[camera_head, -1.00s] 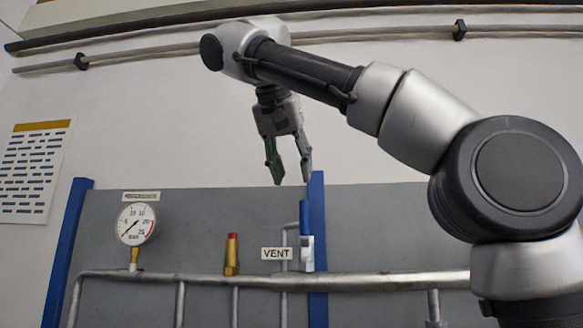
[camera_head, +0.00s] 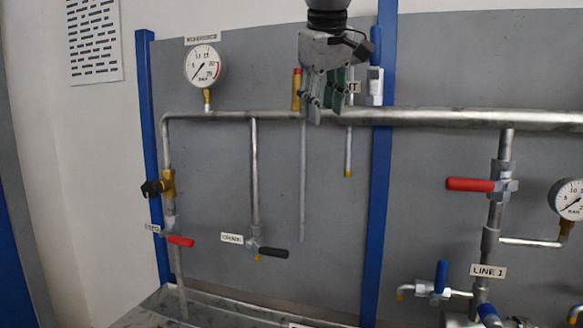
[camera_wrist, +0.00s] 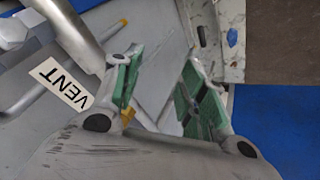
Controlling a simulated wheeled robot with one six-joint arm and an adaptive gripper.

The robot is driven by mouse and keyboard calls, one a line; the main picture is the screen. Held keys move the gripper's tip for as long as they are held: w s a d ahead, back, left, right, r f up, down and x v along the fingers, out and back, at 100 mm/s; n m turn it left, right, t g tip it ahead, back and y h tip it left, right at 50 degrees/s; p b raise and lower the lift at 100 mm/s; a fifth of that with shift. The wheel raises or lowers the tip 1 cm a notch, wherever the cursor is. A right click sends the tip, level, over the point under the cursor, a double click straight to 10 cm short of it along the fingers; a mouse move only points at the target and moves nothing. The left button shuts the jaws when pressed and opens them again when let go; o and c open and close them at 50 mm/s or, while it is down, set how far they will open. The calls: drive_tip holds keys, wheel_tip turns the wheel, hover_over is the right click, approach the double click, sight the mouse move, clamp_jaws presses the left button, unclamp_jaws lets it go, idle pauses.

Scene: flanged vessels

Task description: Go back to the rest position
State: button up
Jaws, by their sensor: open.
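My gripper (camera_head: 328,108) hangs down at the top middle of the head view, in front of the grey panel (camera_head: 270,75) and the upper pipe. Its green-padded fingers are apart with nothing between them. It partly covers the VENT label (camera_head: 353,87) and overlaps the brass fitting with the red top (camera_head: 296,88). In the wrist view the two fingers (camera_wrist: 162,82) stand apart, and the VENT label (camera_wrist: 62,84) shows left of them. Whether any finger touches the pipework I cannot tell.
A pressure gauge (camera_head: 205,67) stands on the upper pipe (camera_head: 450,117). Red-handled valves (camera_head: 470,184), a black-handled drain valve (camera_head: 268,251) and a LINE 1 label (camera_head: 488,271) are lower. Blue posts (camera_head: 380,200) flank the panel.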

drive_tip(key=s+d+f+m+g+y, duration=0.1)
drive_tip(key=s+d+f, duration=0.3)
drive_tip(key=d+f, duration=0.55)
drive_tip(key=s+d+f+g, duration=0.1)
drive_tip(key=s+d+f, duration=0.3)
drive_tip(key=d+f, duration=0.6)
drive_tip(key=s+d+f+m, duration=0.5)
drive_tip(key=s+d+f, duration=0.2)
drive_tip(key=s+d, duration=0.2)
drive_tip(key=shift+s+d+m+h, duration=0.25)
drive_tip(key=shift+d+m+h, duration=0.15)
drive_tip(key=shift+d, duration=0.5)
drive_tip(key=shift+d+r, duration=0.1)
